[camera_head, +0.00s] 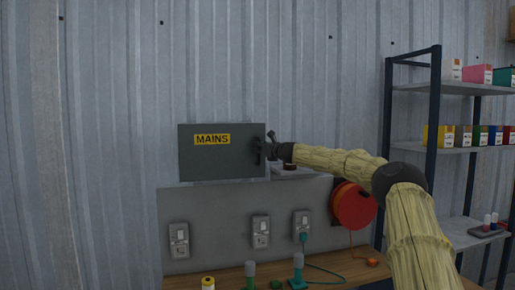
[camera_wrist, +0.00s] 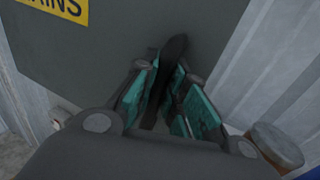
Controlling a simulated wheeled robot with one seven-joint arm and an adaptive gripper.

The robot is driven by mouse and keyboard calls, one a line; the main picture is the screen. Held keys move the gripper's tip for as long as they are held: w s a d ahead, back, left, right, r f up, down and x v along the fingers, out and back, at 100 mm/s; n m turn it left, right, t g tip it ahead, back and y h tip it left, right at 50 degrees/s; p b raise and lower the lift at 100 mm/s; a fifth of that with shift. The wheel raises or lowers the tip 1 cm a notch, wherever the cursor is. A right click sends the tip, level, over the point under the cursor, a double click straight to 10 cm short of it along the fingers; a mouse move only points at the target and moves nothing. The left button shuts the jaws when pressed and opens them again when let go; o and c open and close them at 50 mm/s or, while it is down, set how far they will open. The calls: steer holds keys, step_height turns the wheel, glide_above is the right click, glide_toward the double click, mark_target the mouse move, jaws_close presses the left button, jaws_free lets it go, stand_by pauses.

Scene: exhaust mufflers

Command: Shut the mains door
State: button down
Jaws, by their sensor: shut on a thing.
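The mains door (camera_head: 215,160) is a dark grey flat panel with a yellow MAINS label (camera_head: 212,140), on the corrugated wall in the head view. My gripper (camera_head: 263,150) is at the door's right edge. In the wrist view, its teal-padded fingers (camera_wrist: 168,98) are closed around a dark upright handle (camera_wrist: 174,58) on the door face. The door (camera_wrist: 110,50) fills much of the upper wrist view. The fingers hide the handle's lower part. I cannot tell how far the door stands from its frame.
Below are several switches (camera_head: 261,232) on a grey backboard and a wooden bench (camera_head: 228,276) with small items. A red reel (camera_head: 353,205) and loaded shelves (camera_head: 430,150) stand to the right.

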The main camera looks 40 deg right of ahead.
steer(key=c, duration=1.8)
jaws_free()
steer(key=shift+d+r, duration=0.2)
steer(key=shift+r, duration=0.1)
steer(key=shift+c, duration=0.2)
steer(key=shift+o, duration=0.6)
steer(key=shift+w+d+f, duration=0.1)
steer(key=shift+w+f, duration=0.05)
steer(key=shift+f, duration=0.15)
steer(key=shift+f, duration=0.1)
steer(key=shift+s, duration=0.4)
steer(key=s, duration=1.1)
steer(key=shift+a, duration=0.3)
